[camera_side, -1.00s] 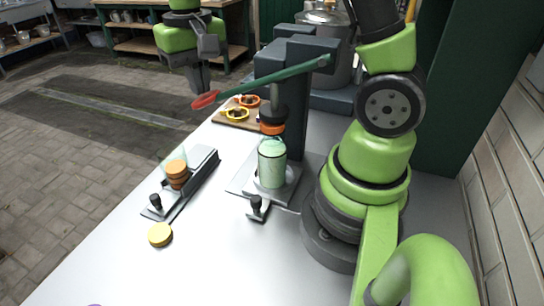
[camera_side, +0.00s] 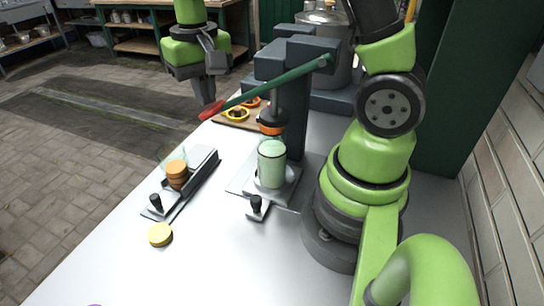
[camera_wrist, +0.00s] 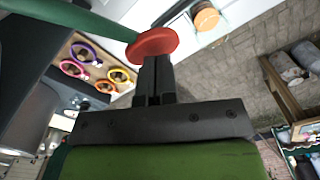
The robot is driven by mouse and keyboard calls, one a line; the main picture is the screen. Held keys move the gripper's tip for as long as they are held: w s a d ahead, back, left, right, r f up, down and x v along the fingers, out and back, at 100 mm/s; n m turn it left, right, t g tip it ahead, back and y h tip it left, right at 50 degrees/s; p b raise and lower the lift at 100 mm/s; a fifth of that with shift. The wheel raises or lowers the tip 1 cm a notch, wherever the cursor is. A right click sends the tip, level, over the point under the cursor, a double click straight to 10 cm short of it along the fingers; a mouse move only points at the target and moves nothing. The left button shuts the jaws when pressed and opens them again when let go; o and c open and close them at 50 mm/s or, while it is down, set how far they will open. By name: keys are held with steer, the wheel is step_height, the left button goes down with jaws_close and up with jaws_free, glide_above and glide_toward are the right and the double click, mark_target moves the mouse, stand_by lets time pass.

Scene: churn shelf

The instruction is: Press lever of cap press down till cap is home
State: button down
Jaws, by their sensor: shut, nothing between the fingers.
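The cap press (camera_side: 298,80) has a green lever (camera_side: 275,82) that slopes down left to a red knob (camera_side: 211,110). My gripper (camera_side: 208,100) is shut and empty, with its fingertips at the top of the knob, seemingly touching it. In the wrist view the shut fingers (camera_wrist: 154,65) end at the red knob (camera_wrist: 152,42). An orange cap (camera_side: 271,129) sits at the underside of the press head, just above a pale green jar (camera_side: 271,165). The jar stands upright on the press base; a small gap shows between cap and jar.
A slide with stacked orange caps (camera_side: 176,170) stands left of the press, with a loose yellow lid (camera_side: 160,234) in front. A wooden board (camera_side: 236,123) with coloured rings lies behind. A black-knobbed clamp (camera_side: 256,205) is at the press base.

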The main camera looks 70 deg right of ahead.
steer(key=shift+f, duration=0.1)
steer(key=shift+s+f, duration=0.35)
steer(key=shift+f, duration=0.2)
steer(key=shift+s+f, duration=0.1)
stand_by(0.8)
steer(key=shift+s+r, duration=0.25)
steer(key=shift+r, duration=0.8)
steer(key=shift+s+r, duration=0.2)
steer(key=shift+r, duration=0.85)
steer(key=shift+w+r, duration=0.3)
steer(key=shift+r, duration=0.35)
steer(key=shift+w+r, duration=0.35)
steer(key=shift+r, duration=0.35)
steer(key=shift+w+r, duration=0.3)
steer(key=shift+r, duration=0.35)
